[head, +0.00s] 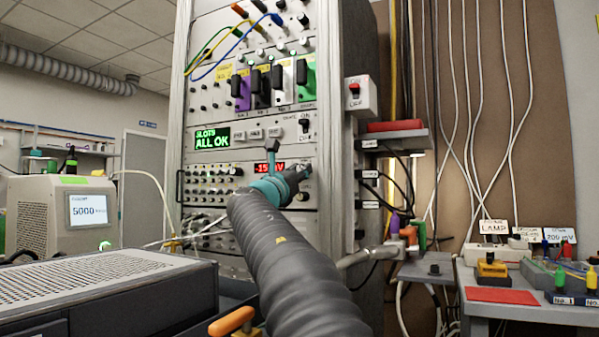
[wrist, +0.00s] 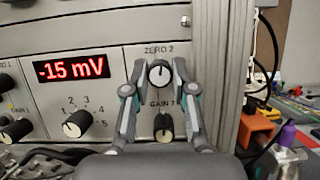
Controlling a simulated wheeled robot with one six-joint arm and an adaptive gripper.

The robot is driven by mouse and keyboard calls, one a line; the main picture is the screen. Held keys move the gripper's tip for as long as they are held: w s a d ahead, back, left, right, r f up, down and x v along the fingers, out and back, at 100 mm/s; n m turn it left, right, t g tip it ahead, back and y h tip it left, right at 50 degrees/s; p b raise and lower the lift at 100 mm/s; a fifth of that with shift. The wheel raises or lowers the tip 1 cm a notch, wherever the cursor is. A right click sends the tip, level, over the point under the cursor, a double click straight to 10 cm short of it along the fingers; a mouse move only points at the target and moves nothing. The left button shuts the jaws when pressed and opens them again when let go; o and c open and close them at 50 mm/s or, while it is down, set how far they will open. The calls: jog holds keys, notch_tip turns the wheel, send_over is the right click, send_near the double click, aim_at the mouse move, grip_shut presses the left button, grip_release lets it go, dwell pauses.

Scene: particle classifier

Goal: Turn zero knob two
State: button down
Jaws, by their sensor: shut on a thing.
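The zero knob two (wrist: 160,73) is a round black knob with a pale pointer face, under the label "ZERO 2" in the wrist view. Its pointer stands about upright. My gripper (wrist: 160,78) has one finger on each side of this knob and is shut on it. In the head view my gripper (head: 288,180) reaches the rack front and hides the knob. The red display (wrist: 72,68) reads "-15 mV" in the wrist view. It also shows, partly covered, in the head view (head: 268,167). The gain 2 knob (wrist: 163,127) sits just below, between the fingers.
A numbered selector knob (wrist: 76,123) is left of the gripper. The rack's right post (wrist: 237,70) stands close to the right finger. A green display (head: 211,139) reads "SLOTS ALL OK". A side table (head: 530,312) with coloured parts is at the right.

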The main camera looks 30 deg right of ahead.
jog(key=m+g, duration=0.1)
jog(key=m, duration=0.2)
jog(key=m+g+h+p, duration=0.1)
jog(key=m+g, duration=0.1)
jog(key=m, duration=0.1)
jog(key=shift+w+a+r+m+h+p, duration=0.15)
jog(key=shift+r+m+h+p, duration=0.05)
jog(key=shift+m+h+p, duration=0.1)
jog(key=shift+m+g+p, duration=0.8)
jog(key=shift+m, duration=0.9)
jog(key=shift+m+g+p, duration=0.8)
jog(key=shift+m, duration=0.9)
jog(key=c, duration=1.2)
grip_release()
jog(key=shift+a+f, duration=0.1)
jog(key=v, duration=1.2)
